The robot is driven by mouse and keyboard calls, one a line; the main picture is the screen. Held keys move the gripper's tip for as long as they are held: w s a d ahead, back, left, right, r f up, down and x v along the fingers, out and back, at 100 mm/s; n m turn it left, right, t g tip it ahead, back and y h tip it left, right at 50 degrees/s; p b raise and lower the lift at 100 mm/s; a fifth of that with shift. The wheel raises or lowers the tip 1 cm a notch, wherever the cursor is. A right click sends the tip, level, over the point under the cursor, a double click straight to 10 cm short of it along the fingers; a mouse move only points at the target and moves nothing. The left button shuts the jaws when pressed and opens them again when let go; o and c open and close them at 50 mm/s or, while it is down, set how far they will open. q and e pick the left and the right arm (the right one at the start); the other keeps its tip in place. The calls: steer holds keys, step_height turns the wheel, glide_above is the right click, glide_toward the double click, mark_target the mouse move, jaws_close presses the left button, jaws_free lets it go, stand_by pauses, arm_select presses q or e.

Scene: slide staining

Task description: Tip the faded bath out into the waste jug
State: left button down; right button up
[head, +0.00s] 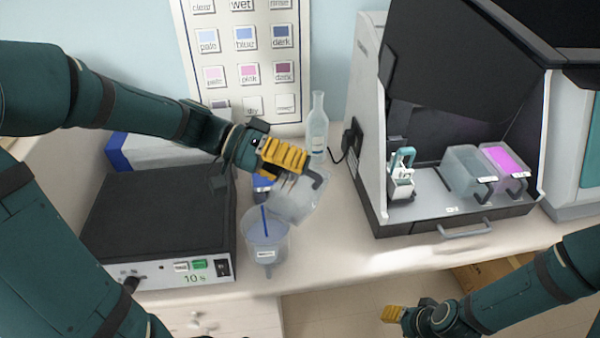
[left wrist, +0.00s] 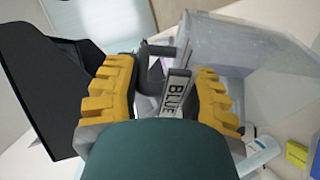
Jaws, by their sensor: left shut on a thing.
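My left gripper (head: 290,163) is shut on the handle of a clear bath (head: 297,203), which is tilted above the waste jug (head: 266,256). In the left wrist view my left gripper (left wrist: 163,85) has its yellow fingers either side of the handle and a tag reading BLUE (left wrist: 177,93); the bath's clear wall (left wrist: 255,55) shows beyond. The jug stands upright on the bench, translucent with a white label. A thin blue streak (head: 264,220) runs down into it below the bath, like falling liquid. My right gripper (head: 393,314) is low at the front; its opening does not show.
A black-topped timer box (head: 160,220) stands left of the jug. A clear bottle (head: 318,125) stands behind. At right a hood (head: 450,205) holds a slide rack (head: 402,175), a pale bath (head: 465,172) and a magenta bath (head: 508,162). Bench between jug and hood is clear.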

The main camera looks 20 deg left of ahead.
arm_select(q)
steer(key=shift+a+f+h+b, duration=0.2)
steer(key=shift+a+h+b, duration=0.55)
steer(key=shift+a, duration=0.1)
steer(key=shift+d+r+y, duration=0.25)
steer(key=shift+d, duration=0.25)
steer(key=shift+y, duration=0.3)
steer(key=shift+d+y+p, duration=0.6)
steer(key=shift+d+y, duration=0.3)
steer(key=shift+d, duration=0.15)
steer(key=shift+d+f, duration=0.1)
steer(key=shift+d, duration=0.05)
